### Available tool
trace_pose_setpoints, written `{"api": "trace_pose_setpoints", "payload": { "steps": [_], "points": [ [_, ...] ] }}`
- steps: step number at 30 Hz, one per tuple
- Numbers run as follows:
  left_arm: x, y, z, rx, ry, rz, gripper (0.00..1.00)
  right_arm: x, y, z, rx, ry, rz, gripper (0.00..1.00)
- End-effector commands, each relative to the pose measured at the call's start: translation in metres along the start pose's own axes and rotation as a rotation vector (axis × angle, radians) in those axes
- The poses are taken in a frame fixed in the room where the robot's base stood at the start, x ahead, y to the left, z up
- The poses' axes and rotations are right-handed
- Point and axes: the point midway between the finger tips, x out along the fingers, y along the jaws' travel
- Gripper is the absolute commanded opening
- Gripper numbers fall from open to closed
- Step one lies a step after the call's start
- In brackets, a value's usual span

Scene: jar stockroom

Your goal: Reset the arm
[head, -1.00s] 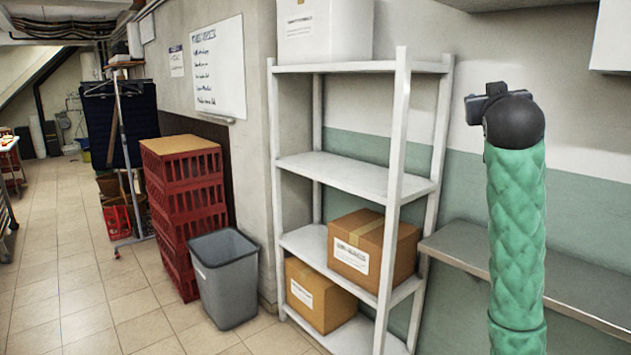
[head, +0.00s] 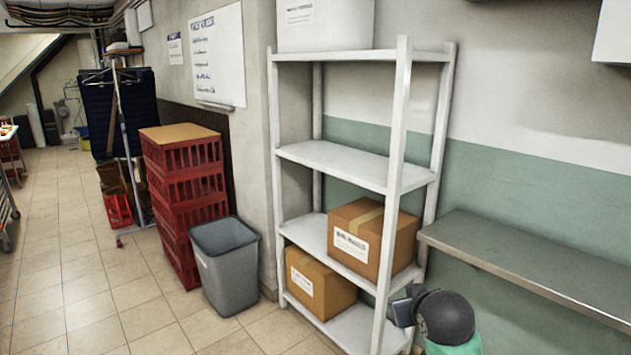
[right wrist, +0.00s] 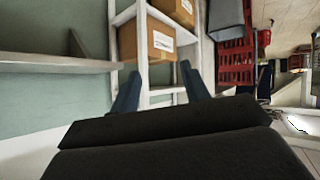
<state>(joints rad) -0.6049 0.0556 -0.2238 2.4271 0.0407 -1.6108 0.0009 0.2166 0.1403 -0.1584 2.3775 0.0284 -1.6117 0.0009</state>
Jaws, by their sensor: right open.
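My right gripper (right wrist: 160,72) shows in the right wrist view with its two dark blue fingers wide apart and nothing between them. I cannot make out the gripper's fingers in the head view. My left arm and gripper are not in view.
The white shelf rack (head: 345,165) holds two cardboard boxes (head: 372,238) low down and a white box (head: 325,22) on top. A metal counter (head: 530,262) runs along the right wall. A grey bin (head: 226,268) and red crates (head: 186,195) stand left. The tiled floor further left is open.

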Motion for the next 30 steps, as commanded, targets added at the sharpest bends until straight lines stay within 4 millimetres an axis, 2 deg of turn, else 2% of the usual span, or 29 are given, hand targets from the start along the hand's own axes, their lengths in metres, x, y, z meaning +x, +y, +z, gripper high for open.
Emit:
{"api": "trace_pose_setpoints", "payload": {
  "steps": [1, 3, 11, 17, 23, 30],
  "points": [
    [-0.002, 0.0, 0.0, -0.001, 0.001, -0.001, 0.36, 0.001, -0.01, 0.021, 0.002, -0.03, -0.019, 0.46],
    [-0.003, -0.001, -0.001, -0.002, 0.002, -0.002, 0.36, 0.001, -0.022, 0.047, 0.004, -0.067, -0.042, 0.46],
    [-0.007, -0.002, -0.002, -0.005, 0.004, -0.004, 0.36, -0.006, -0.064, 0.143, 0.021, -0.21, -0.116, 0.46],
    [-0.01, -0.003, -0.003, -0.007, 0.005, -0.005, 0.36, -0.019, -0.093, 0.218, 0.038, -0.332, -0.164, 0.46],
    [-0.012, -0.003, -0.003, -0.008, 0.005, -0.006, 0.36, -0.04, -0.12, 0.293, 0.059, -0.463, -0.207, 0.46],
    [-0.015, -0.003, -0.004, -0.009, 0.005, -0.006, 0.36, -0.076, -0.146, 0.378, 0.085, -0.618, -0.246, 0.46]
  ]
}}
